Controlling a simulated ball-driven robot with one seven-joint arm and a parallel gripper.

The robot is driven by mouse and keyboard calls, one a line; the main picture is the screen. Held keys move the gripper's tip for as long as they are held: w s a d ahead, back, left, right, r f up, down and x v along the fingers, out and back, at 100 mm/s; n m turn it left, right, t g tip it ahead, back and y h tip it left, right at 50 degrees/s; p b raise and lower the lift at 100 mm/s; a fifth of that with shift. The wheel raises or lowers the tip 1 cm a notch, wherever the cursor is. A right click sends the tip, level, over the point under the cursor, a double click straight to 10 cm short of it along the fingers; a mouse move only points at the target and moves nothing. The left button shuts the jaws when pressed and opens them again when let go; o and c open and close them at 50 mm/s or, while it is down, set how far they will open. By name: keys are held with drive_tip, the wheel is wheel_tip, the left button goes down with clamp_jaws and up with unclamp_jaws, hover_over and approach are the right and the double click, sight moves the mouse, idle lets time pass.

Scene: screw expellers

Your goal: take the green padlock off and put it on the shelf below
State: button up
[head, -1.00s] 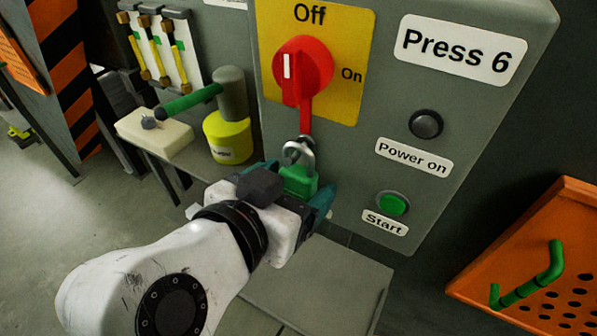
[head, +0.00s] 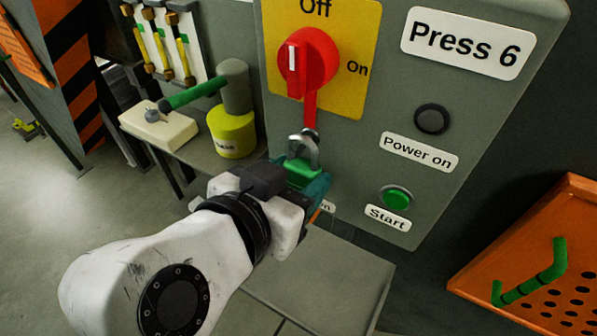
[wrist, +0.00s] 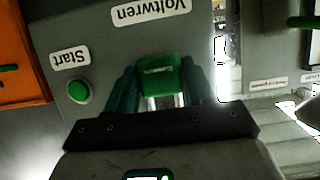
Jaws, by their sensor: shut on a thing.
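The green padlock (head: 303,173) is at the lower end of the red tab of the switch (head: 308,62), on the grey panel front. Its silver shackle (head: 303,145) points up and overlaps the tab; I cannot tell whether it still passes through it. My gripper (head: 301,181) is shut on the padlock body, with a teal finger on each side. In the wrist view, the padlock (wrist: 162,76) sits upside down between the fingers. The grey shelf (head: 335,278) lies below the panel, and its top is bare where it shows; my arm hides part of it.
A yellow-based grey cylinder (head: 232,135) and a cream block (head: 158,130) stand on a ledge left of the panel. The Start button (head: 397,198) is just right of my gripper. An orange perforated tray (head: 540,245) with a green handle is at the right.

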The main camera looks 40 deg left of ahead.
drive_tip(key=shift+r, duration=0.55)
drive_tip(key=s+d+b, duration=0.3)
drive_tip(key=s+d, duration=0.1)
drive_tip(key=s, duration=1.3)
drive_tip(key=shift+s+d+r, duration=0.15)
drive_tip(key=shift+s, duration=0.1)
drive_tip(key=shift+s, duration=0.1)
drive_tip(key=s+d+p, duration=0.1)
drive_tip(key=s+p, duration=0.6)
drive_tip(key=shift+d, duration=0.3)
idle(0.6)
idle(0.5)
